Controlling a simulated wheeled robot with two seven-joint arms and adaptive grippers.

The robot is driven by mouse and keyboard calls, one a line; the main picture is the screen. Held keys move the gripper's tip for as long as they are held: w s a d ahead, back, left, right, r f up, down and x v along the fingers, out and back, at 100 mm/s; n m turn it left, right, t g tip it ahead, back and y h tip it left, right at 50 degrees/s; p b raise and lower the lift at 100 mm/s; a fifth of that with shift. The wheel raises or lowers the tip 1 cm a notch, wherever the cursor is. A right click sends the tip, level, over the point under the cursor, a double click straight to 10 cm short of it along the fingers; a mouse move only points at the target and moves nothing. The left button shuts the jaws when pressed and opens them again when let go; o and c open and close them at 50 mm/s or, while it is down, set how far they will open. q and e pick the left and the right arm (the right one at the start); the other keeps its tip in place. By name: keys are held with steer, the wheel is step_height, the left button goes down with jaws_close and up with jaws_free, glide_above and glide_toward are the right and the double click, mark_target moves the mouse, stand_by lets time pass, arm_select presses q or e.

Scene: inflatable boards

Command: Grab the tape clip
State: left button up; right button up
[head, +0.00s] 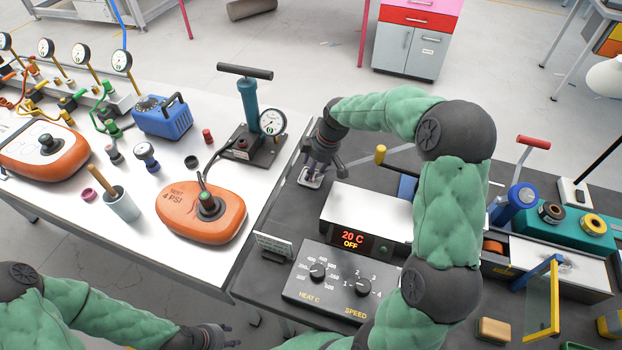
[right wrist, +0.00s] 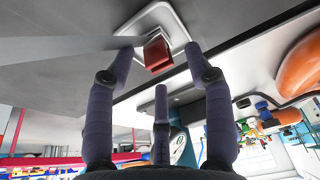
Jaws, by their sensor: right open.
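My right gripper (head: 318,172) reaches down over the dark bench, left of the heater box. In the right wrist view its fingers (right wrist: 159,52) are spread open, with nothing between them gripped. A small red block (right wrist: 157,54) on a pale square plate (right wrist: 178,33) lies just beyond the fingertips, between the two outer fingers. The plate also shows under the gripper in the head view (head: 311,182). I cannot tell whether this red block is the tape clip; no other piece is clearly one. My left gripper (head: 224,336) is low at the bottom edge, away from the bench; its opening is unclear.
The heater box (head: 365,205) with a dial panel (head: 345,285) stands right of my right gripper. A hand pump (head: 250,125) and an orange inflatable board piece (head: 178,213) are on the white table to the left. A teal stand with tape rolls (head: 570,232) is far right.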

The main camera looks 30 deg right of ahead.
steer(key=shift+w+f, duration=0.15)
steer(key=shift+f, duration=0.35)
jaws_close()
steer(key=shift+r, duration=0.15)
